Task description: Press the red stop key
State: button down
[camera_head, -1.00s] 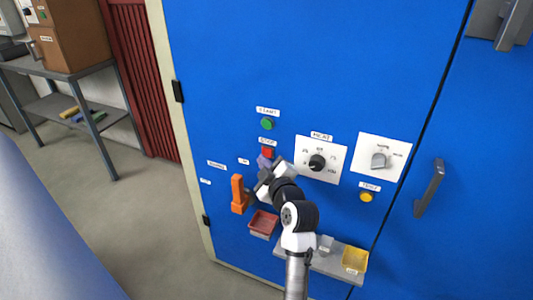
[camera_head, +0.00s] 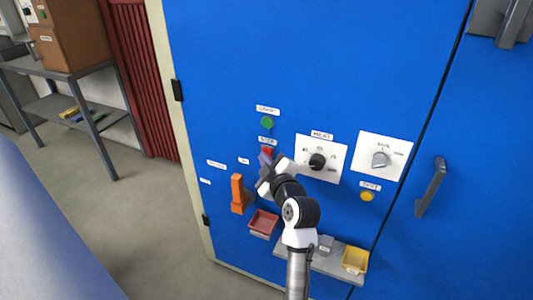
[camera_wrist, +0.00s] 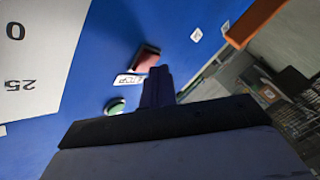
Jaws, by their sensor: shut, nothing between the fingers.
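The red stop key (camera_head: 267,150) is on the blue cabinet front, just under its white label. It also shows in the wrist view (camera_wrist: 146,58) as a red block standing out from the panel. My gripper (camera_head: 265,159) is shut and empty, with its purple fingers (camera_wrist: 158,88) close beside the key. In the head view the fingertips overlap the key's lower edge. I cannot tell whether they touch it.
The green start button (camera_head: 267,122) is above the key. The heat dial (camera_head: 317,161) is to the right, and an orange lever handle (camera_head: 237,194) is below left. A red tray (camera_head: 263,223) and a yellow bin (camera_head: 355,260) are lower down.

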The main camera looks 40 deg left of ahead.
jog(key=shift+w, duration=0.45)
dwell(0.6)
jog(key=shift+s, duration=0.15)
jog(key=shift+s+d, duration=0.15)
jog(key=shift+s, duration=0.55)
jog(key=shift+s+d, duration=0.2)
jog(key=shift+s, duration=0.6)
jog(key=shift+s+d, duration=0.15)
jog(key=shift+s, duration=0.7)
jog(key=shift+s+d, duration=0.2)
jog(key=shift+s, duration=0.6)
